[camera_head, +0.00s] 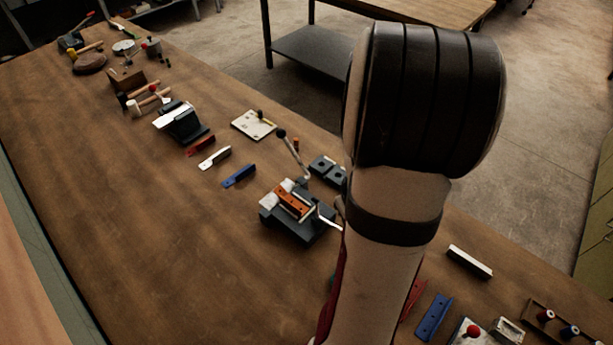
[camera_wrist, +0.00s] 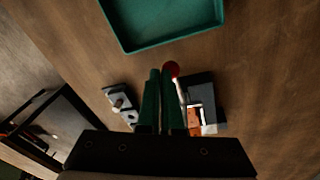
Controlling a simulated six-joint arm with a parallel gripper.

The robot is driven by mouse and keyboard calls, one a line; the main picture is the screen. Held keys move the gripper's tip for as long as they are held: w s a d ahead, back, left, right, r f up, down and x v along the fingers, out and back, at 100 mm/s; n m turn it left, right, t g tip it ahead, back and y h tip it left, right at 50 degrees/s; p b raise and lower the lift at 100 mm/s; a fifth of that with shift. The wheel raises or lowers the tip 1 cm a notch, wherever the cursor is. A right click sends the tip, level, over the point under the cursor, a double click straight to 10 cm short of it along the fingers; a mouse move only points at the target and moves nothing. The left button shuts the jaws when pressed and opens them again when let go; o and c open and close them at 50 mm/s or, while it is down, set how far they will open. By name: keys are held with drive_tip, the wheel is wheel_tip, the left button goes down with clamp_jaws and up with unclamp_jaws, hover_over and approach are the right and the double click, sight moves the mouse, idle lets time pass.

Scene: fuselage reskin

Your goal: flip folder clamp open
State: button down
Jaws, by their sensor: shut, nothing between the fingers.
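The folder (camera_head: 292,225) is a dark block on the bench with an orange strip (camera_head: 292,204) and pale metal parts on top. It also shows in the wrist view (camera_wrist: 203,88), right of my fingers. A pale lever with a red ball knob (camera_wrist: 172,69) runs from the folder towards my fingertips. My gripper (camera_wrist: 160,73) has slim green fingers, shut and empty, with the tips overlapping the view close beside the red knob. I cannot tell whether they touch it. In the head view my arm hides the gripper and the lever's end.
A green tray (camera_wrist: 128,39) lies beyond the fingertips in the wrist view. A dark-knobbed lever (camera_head: 292,154) stands behind the folder near dark blocks (camera_head: 328,170). Blue (camera_head: 239,176), white (camera_head: 215,158) and red strips (camera_head: 200,145) lie left. The bench's near-left surface is clear.

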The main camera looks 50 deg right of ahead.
drive_tip(key=shift+s+a+f, duration=0.15)
drive_tip(key=shift+s+f, duration=0.05)
drive_tip(key=shift+f, duration=0.15)
idle(0.4)
drive_tip(key=s+r, duration=0.4)
drive_tip(key=s, duration=0.4)
drive_tip(key=shift+s+d+r, duration=0.2)
drive_tip(key=shift+d+r, duration=0.05)
drive_tip(key=shift+d, duration=0.05)
